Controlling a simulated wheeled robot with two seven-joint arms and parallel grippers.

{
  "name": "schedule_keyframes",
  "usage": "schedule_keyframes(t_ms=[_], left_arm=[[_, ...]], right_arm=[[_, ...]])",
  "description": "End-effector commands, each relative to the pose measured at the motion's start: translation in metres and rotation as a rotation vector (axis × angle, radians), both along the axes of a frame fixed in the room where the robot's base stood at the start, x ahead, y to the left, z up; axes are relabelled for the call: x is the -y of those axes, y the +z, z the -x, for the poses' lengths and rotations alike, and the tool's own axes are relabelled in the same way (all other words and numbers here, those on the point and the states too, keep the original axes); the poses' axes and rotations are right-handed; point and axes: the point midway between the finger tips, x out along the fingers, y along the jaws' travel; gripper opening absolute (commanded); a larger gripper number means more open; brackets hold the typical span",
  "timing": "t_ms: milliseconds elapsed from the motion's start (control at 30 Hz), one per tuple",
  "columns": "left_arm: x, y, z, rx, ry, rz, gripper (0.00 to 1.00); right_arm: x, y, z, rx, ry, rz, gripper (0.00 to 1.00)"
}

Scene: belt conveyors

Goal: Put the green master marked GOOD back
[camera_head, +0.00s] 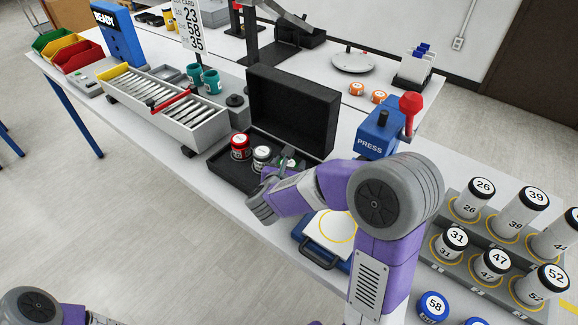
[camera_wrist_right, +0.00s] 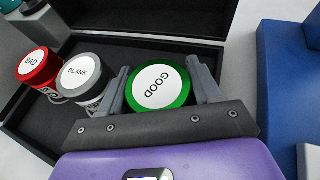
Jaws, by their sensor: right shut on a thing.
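The green master marked GOOD (camera_wrist_right: 158,88) is between the two fingers of my right gripper (camera_wrist_right: 160,92), which is shut on it. In the right wrist view its round label faces up, over the open black case (camera_wrist_right: 75,128). I cannot tell whether its base touches the case floor. In the head view my right gripper (camera_head: 286,164) is at the right part of the case (camera_head: 213,170), and my arm hides most of the green master. The red master marked BAD (camera_head: 240,147) and the grey master marked BLANK (camera_head: 262,156) stand in the case to the left. My left gripper is out of view.
The raised case lid (camera_head: 293,110) stands behind the masters. A blue press (camera_head: 375,135) with a red-knobbed lever is close on the right. Numbered cylinders stand in a grey rack (camera_head: 455,260) at right. A roller tray (camera_head: 165,105) is left of the case.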

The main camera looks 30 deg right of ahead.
Motion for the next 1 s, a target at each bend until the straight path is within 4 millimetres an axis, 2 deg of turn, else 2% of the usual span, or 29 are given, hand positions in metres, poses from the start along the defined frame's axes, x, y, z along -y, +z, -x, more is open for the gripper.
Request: schedule_keyframes(t_ms=[233,267,333,733,1000], left_arm=[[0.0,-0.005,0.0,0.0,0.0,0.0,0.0],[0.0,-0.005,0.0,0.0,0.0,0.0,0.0],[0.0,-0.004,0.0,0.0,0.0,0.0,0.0],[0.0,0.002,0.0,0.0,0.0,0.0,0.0],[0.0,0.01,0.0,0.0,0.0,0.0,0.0]], right_arm=[[0.0,-0.003,0.0,0.002,0.001,0.0,0.17],[0.0,-0.003,0.0,0.001,0.0,-0.001,0.65],[0.0,-0.002,0.0,-0.001,0.0,-0.001,0.74],[0.0,0.002,0.0,-0.001,0.0,0.0,0.74],[-0.036,0.023,0.035,0.002,0.006,0.0,0.74]])
